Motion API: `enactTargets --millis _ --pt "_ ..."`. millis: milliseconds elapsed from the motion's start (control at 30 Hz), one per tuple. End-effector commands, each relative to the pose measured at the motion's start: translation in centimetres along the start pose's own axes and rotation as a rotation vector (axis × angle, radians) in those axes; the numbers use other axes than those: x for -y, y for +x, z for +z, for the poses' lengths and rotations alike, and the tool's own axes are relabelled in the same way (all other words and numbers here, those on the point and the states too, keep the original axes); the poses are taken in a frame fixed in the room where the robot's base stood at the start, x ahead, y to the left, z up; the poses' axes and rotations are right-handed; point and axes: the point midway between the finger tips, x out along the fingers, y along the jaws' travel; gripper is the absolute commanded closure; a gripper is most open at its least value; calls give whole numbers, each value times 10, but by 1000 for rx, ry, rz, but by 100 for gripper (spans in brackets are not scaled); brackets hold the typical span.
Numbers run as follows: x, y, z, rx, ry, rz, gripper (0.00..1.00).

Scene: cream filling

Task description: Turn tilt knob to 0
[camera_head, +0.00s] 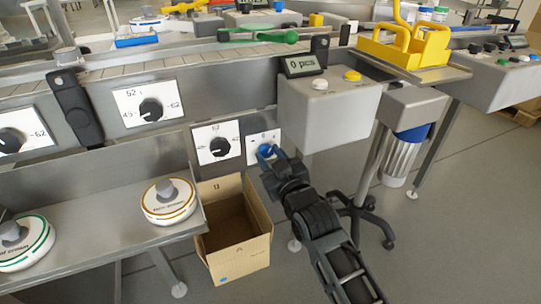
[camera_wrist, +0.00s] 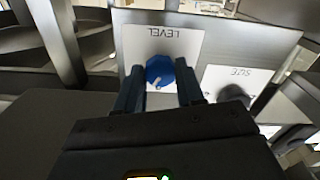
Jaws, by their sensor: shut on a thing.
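A blue knob (camera_wrist: 160,72) with a white pointer mark sits on a white plate (camera_wrist: 185,46). The plate reads "LEVEL" upside down in the wrist view. The pointer mark faces the lower edge of that view, away from the word. My gripper (camera_wrist: 158,82) has one blue finger on each side of the knob and is shut on it. In the head view my gripper (camera_head: 268,154) is at the small white plate right of the lower black knob (camera_head: 219,147) and largely hides the blue knob. No knob in view is legibly marked "tilt".
An open cardboard box (camera_head: 232,232) stands below the panel. A grey box (camera_head: 328,108) with a "0 pcs" display overhangs just right of my gripper. More black knobs (camera_head: 151,109) are at left. White round jars (camera_head: 170,200) stand on the lower shelf.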

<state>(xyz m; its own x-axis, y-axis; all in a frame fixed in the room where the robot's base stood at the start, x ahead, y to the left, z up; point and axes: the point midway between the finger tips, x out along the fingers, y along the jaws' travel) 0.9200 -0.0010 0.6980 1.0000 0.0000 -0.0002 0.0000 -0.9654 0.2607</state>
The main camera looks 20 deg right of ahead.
Motion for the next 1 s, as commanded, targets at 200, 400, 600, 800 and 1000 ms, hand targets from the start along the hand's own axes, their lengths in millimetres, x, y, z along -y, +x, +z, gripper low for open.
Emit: enactTargets --millis 200,400,600,800,1000 --pt "-1 0 0 1 -177 1 93" --pt "-1 0 0 2 -315 0 93" --pt "-1 0 0 1 -411 0 93" --pt "0 0 0 0 -459 -1 93" --pt "0 0 0 0 -470 -1 93"
